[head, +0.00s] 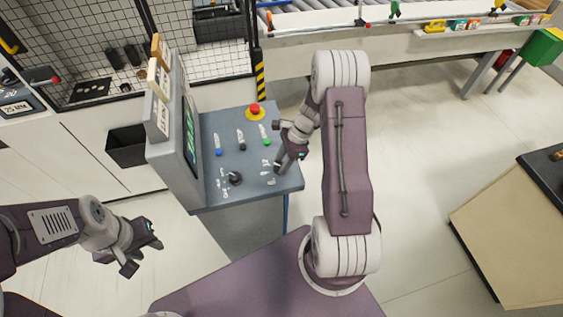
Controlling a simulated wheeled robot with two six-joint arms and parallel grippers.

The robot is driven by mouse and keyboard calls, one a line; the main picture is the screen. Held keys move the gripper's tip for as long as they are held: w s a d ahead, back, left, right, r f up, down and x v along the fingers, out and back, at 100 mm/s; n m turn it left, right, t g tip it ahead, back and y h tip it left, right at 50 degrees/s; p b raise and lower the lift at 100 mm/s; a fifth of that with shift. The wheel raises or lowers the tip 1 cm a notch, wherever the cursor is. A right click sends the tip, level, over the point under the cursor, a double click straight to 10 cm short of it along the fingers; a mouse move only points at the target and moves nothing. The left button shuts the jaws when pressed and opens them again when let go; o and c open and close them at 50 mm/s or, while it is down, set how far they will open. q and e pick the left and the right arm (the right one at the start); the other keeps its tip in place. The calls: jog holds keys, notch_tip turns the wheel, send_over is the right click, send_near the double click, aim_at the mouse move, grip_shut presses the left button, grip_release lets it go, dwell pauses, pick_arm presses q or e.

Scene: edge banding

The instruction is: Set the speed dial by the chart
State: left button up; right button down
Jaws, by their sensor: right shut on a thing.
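The control panel (212,127) has a sloped grey top. A black dial knob (235,178) with small labels around it sits at its front left. More labels (265,162) ring a spot at its front right. My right gripper (279,168) is down on that spot, shut on a dial knob that its fingers mostly hide. I cannot tell the knob's setting. Cards stand on the upright screen housing, among them a cream one (158,79) that may be the chart; its text is unreadable. My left gripper (146,252) is open and empty, left of the panel and apart from it.
A red emergency button (255,110) on yellow, a blue button (218,152) and a green button (267,142) share the panel top. The upright screen (190,135) borders its left. A black bin (127,146) hangs left. Open floor (420,150) lies right.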

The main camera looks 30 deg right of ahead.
jog(key=n, duration=0.1)
jog(key=n+g, duration=0.1)
jog(key=n, duration=0.1)
jog(key=shift+w+d+p, duration=0.1)
jog(key=shift+w+p, duration=0.1)
jog(key=shift+p, duration=0.1)
jog(key=n+g, duration=0.1)
jog(key=n, duration=0.3)
jog(key=shift+w+n+g+h, duration=0.2)
jog(key=shift+n+g+h, duration=0.1)
jog(key=shift+g, duration=0.1)
jog(key=n+g+h, duration=0.1)
jog(key=n, duration=0.3)
jog(key=shift+w+b, duration=0.15)
jog(key=shift+b, duration=0.25)
jog(key=shift+w+a+r+n+g+h, duration=0.15)
jog(key=shift+n+g+h, duration=0.25)
jog(key=shift+n, duration=1)
jog(key=shift+s+a+n+g+h, duration=0.15)
jog(key=shift+n+h, duration=0.45)
jog(key=shift+n, duration=0.8)
jog(key=shift+w, duration=0.1)
jog(key=c, duration=1)
grip_release()
jog(key=shift+o, duration=0.2)
